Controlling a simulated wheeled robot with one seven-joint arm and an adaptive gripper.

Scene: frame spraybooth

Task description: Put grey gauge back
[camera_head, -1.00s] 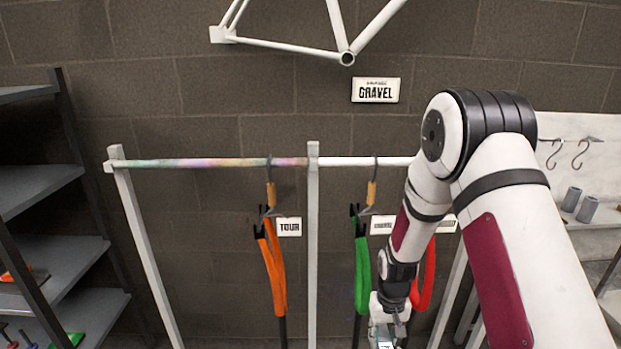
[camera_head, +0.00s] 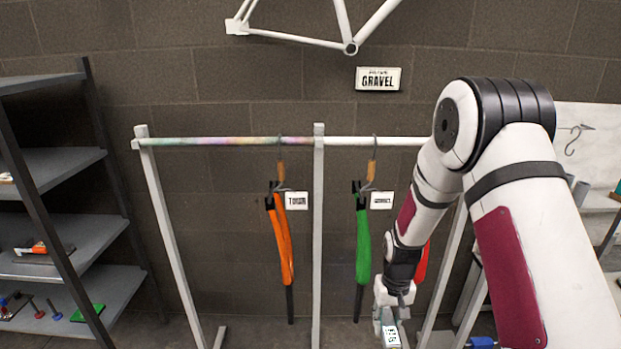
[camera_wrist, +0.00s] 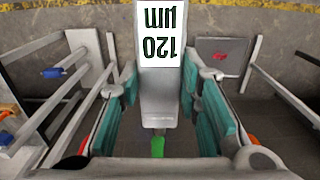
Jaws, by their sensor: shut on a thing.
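The grey gauge (camera_wrist: 158,108) is between the teal-padded fingers of my gripper (camera_wrist: 158,78) in the wrist view. It has a white label reading "120 µm", upside down in that view. In the head view my gripper (camera_head: 389,312) hangs low in front of the rack, right of the green hanging piece. Only the white label end of the gauge (camera_head: 391,336) shows there, near the bottom edge. The gripper is shut on the gauge, which is held in the air.
A rack (camera_head: 225,141) carries orange (camera_head: 281,240) and green (camera_head: 363,245) hanging pieces; a red one is partly behind my arm. Grey shelves (camera_head: 75,240) with small tools stand at left. A hook board (camera_head: 590,145) is at right. The wrist view shows a grey tray (camera_wrist: 230,47) with a red item.

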